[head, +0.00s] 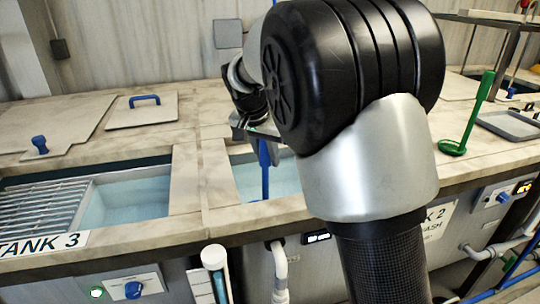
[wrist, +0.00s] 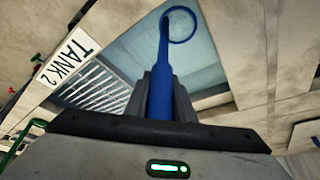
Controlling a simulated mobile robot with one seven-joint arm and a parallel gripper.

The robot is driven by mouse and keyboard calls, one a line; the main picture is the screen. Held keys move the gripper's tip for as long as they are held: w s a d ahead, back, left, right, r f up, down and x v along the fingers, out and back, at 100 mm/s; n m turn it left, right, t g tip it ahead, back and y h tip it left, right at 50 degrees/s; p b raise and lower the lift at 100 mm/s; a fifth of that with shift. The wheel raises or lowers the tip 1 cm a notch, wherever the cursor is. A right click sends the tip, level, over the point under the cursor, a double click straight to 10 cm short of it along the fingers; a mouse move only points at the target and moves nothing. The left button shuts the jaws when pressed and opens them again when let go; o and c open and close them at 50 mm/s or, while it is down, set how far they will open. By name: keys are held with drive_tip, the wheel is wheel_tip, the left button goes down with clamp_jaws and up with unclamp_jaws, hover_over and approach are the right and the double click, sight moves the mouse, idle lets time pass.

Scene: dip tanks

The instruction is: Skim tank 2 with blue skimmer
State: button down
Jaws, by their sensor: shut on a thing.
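My gripper (wrist: 161,92) is shut on the handle of the blue skimmer (wrist: 161,62). In the wrist view the skimmer extends away from the fingers and its round hoop overlaps the pale blue water of tank 2 (wrist: 204,62). In the head view the blue skimmer (head: 264,165) hangs down over the tank 2 opening (head: 284,178). I cannot tell whether the hoop touches the water. The "TANK 2" label (wrist: 66,64) shows in the wrist view. In the head view my arm hides the right part of tank 2 and much of the gripper.
Tank 3 (head: 125,198) is open at the left, with a metal grate (head: 42,206) across part of it. Lids with blue handles (head: 145,101) lie behind it. A green skimmer (head: 470,120) stands on the counter at the right. A grate (wrist: 92,88) shows beside tank 2's water.

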wheel_tip(320, 180, up, 15)
drive_tip(key=p, duration=1)
drive_tip(key=shift+p, duration=0.4)
